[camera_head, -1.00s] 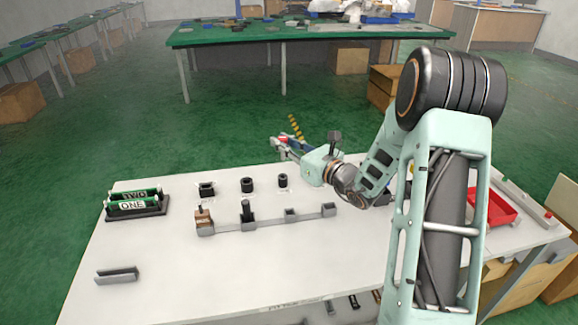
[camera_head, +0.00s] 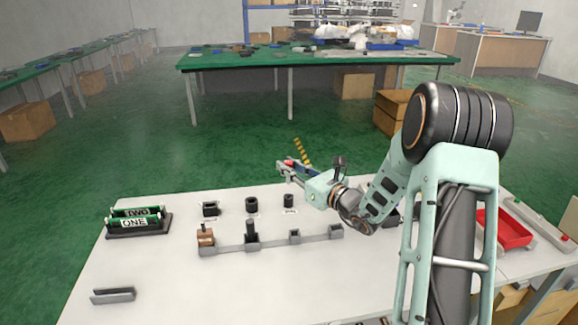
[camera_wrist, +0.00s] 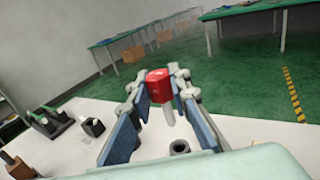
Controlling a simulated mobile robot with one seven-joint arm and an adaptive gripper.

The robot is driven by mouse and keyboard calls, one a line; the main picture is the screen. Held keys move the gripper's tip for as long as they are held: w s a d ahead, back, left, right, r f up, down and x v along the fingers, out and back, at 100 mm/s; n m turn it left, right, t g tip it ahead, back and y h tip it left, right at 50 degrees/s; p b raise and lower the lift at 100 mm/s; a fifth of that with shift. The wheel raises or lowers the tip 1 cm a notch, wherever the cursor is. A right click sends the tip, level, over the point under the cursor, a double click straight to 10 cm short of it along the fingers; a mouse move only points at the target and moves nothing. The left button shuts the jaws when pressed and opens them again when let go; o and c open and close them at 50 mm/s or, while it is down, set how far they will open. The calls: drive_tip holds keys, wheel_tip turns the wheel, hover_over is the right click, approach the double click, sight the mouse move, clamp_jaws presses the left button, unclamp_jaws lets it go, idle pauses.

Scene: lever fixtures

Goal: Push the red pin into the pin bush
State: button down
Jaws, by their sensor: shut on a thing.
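My gripper (camera_head: 287,169) is above the far edge of the white table. It is shut on the red pin (camera_wrist: 158,85), whose red head sits between the fingers in the wrist view. The pin's grey shaft (camera_wrist: 169,115) points down and is tilted slightly in that view. A dark round holder with an open top (camera_wrist: 180,147) stands below the shaft, apart from it. In the head view, three dark holders stand in a row: left (camera_head: 209,210), middle (camera_head: 251,205) and right (camera_head: 288,200). I cannot tell which is the pin bush.
A grey bar (camera_head: 272,241) in front of the holders carries a brown block (camera_head: 205,236), a dark upright post (camera_head: 251,233) and small grey blocks. A rack marked ONE and TWO (camera_head: 139,223) stands left. A red tray (camera_head: 503,231) is at right.

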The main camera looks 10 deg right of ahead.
drive_tip(key=shift+f+b, duration=0.95)
drive_tip(key=shift+f, duration=0.6)
drive_tip(key=shift+f+b, duration=2.05)
drive_tip(key=shift+f, duration=0.15)
idle(0.8)
drive_tip(key=c, duration=1.8)
unclamp_jaws()
drive_tip(key=shift+o, duration=0.4)
drive_tip(key=shift+r, duration=0.1)
wheel_tip(320, 180, up, 10)
drive_tip(key=shift+f, duration=0.1)
